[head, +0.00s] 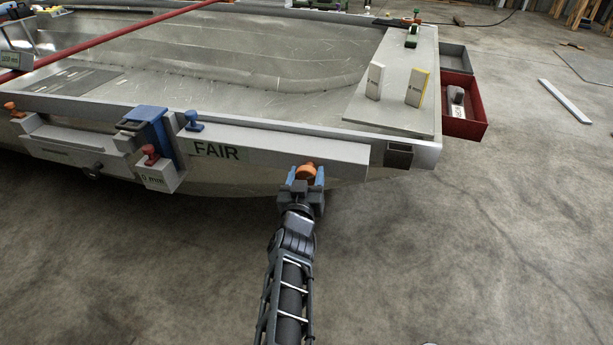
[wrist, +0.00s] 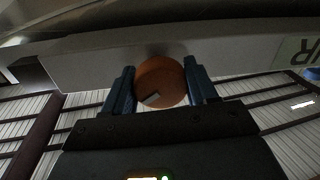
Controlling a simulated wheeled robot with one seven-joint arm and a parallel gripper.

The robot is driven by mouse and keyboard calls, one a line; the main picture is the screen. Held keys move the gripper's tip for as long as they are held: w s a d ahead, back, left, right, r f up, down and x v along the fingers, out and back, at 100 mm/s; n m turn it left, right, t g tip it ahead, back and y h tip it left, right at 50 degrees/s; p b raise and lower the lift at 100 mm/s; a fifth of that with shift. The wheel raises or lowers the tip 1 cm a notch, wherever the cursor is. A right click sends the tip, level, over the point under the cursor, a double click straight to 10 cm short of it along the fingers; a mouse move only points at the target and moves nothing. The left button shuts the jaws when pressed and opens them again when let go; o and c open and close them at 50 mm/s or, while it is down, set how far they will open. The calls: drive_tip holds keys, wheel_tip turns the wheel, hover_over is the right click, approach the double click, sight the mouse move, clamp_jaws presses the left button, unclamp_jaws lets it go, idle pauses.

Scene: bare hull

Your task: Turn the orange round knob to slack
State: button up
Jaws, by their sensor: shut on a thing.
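The orange round knob (head: 306,172) sits at the lower edge of the grey bar marked FAIR (head: 262,153), towards its right end. My gripper (head: 305,178) has its two blue fingers on either side of the knob, shut on it. In the wrist view the knob (wrist: 160,80) fills the space between the fingertips, with a small grey mark low on its face. Its shaft behind is hidden. Another orange knob (head: 11,106) shows at the far left of the hull edge.
A blue clamp (head: 150,125) with a red knob (head: 150,150) and a small blue knob (head: 193,117) are left of the FAIR label. Two upright blocks stand on a grey board (head: 385,112). A red open tray (head: 475,120) hangs at right.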

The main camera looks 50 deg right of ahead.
drive_tip(key=c, duration=0.4)
drive_tip(key=shift+c, duration=0.2)
drive_tip(key=shift+m, duration=0.4)
drive_tip(key=m+b, duration=0.1)
drive_tip(key=m, duration=0.2)
drive_tip(key=shift+w+a+f+h, duration=0.1)
drive_tip(key=shift+h, duration=0.2)
drive_tip(key=shift+m+b, duration=0.7)
drive_tip(key=shift+m, duration=1.6)
drive_tip(key=o, duration=1)
